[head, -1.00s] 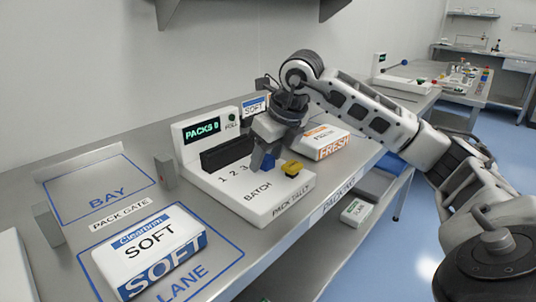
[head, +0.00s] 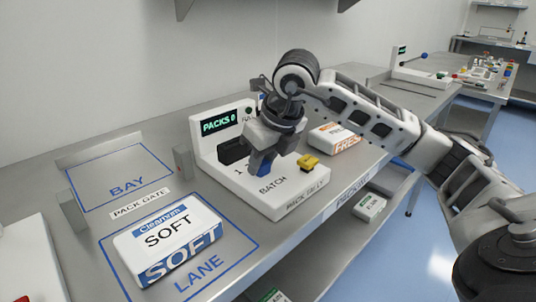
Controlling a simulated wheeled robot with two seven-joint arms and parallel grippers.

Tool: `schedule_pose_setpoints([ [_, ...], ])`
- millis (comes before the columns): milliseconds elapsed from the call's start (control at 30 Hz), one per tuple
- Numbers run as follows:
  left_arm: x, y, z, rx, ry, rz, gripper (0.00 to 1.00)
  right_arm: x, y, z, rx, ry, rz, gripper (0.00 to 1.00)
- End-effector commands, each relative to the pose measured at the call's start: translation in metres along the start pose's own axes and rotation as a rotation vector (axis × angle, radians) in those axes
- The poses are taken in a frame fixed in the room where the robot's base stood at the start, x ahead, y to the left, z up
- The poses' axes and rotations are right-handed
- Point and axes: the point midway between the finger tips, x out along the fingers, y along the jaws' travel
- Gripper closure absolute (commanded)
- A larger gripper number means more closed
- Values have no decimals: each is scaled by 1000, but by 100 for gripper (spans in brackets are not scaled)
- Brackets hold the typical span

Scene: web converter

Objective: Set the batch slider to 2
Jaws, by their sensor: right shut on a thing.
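The white pack tally unit (head: 295,195) stands on the steel bench. Its front deck is marked BATCH, and its green display (head: 219,122) reads PACKS 0. My right gripper (head: 259,166) points down over the deck and is shut on the blue slider knob (head: 263,170), which shows only partly between the fingers. The digit 1 is visible just left of the fingers. The digits 2 and 3 are hidden by the gripper, so the knob's exact setting cannot be read. My left gripper is not in view.
A yellow button (head: 310,162) sits on the deck, right of my gripper. A SOFT pack (head: 168,240) lies in the LANE outline. The BAY outline (head: 122,178) is empty, with grey gate posts (head: 73,212) nearby. A FRESH pack (head: 338,137) lies behind right.

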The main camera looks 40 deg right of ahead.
Motion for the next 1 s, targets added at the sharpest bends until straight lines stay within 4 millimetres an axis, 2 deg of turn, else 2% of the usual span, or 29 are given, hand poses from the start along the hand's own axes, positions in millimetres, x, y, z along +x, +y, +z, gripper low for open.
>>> schedule_pose_setpoints([
  [67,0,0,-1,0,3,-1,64,-1,0,1,0,-3,0,100],
  [100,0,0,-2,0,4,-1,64,-1,0,1,0,-4,0,65],
  [167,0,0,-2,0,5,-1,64,-1,0,1,0,-3,0,51],
  [433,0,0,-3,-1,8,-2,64,-1,-1,0,0,-2,-1,51],
  [567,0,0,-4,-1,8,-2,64,-9,-1,1,0,-4,-1,51],
  [667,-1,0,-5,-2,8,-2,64,-25,-1,2,0,-6,-1,51],
  [1000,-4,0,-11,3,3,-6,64,-108,0,2,0,-9,-1,51],
])
